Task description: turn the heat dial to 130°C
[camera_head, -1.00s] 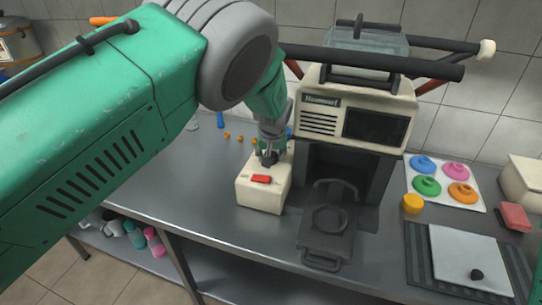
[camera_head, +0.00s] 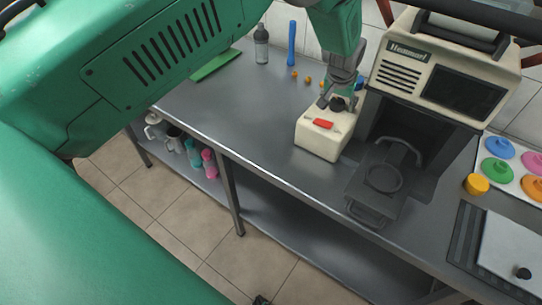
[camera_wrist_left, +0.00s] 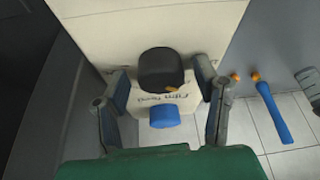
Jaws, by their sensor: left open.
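My left gripper (camera_head: 338,98) is at the dial, pointing down. Its fingers are open, one on each side of the dial, with gaps visible in the wrist view. The temperature scale cannot be read.
The cream press (camera_head: 440,65) with a dark screen stands right of the box. Its black tray (camera_head: 378,185) sticks out in front.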

